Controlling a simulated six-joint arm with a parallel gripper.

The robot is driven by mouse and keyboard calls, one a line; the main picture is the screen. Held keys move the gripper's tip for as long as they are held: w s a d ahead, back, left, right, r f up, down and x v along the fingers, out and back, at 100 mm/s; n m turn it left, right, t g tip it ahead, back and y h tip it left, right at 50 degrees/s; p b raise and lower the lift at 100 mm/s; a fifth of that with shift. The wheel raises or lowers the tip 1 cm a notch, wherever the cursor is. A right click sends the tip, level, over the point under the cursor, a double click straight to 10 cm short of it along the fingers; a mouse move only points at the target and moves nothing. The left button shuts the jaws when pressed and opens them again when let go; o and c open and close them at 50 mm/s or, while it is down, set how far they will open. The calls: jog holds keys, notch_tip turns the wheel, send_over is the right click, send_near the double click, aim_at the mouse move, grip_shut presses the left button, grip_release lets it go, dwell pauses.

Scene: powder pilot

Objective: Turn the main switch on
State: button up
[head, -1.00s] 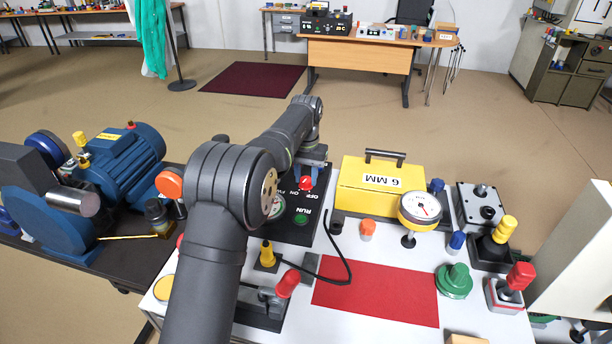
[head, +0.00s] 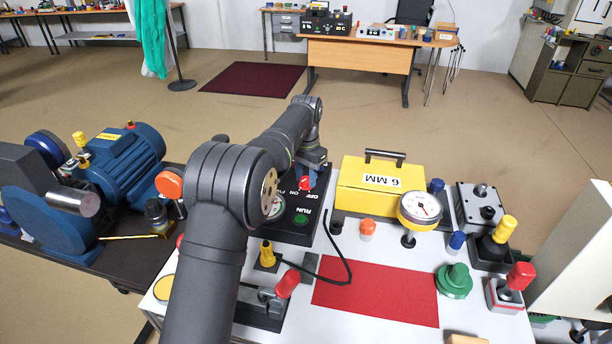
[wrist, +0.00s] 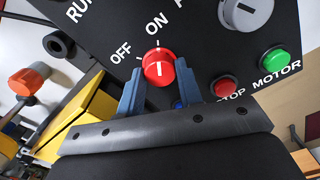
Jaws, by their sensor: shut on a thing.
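The main switch is a red round knob (wrist: 158,66) on a black panel (wrist: 100,25) with OFF and ON labels. It also shows in the head view (head: 305,184) on the panel's far part. My gripper (wrist: 160,80) has its two blue fingers on either side of the knob and is shut on it. In the wrist view the white line on the knob runs about up and down, roughly in line with the ON label. In the head view my gripper (head: 309,178) is partly hidden by my own arm.
On the panel, a grey selector knob (wrist: 246,12), a red STOP button (wrist: 224,88) and a green MOTOR button (wrist: 274,60) lie close by.

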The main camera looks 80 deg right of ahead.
aim_at(306, 179)
jog(key=o, duration=1)
jog(key=shift+c, duration=0.2)
jog(key=shift+r, duration=0.15)
notch_tip(306, 179, up, 17)
dwell(0.3)
notch_tip(306, 179, down, 17)
jog(key=shift+f, duration=0.15)
dwell(0.5)
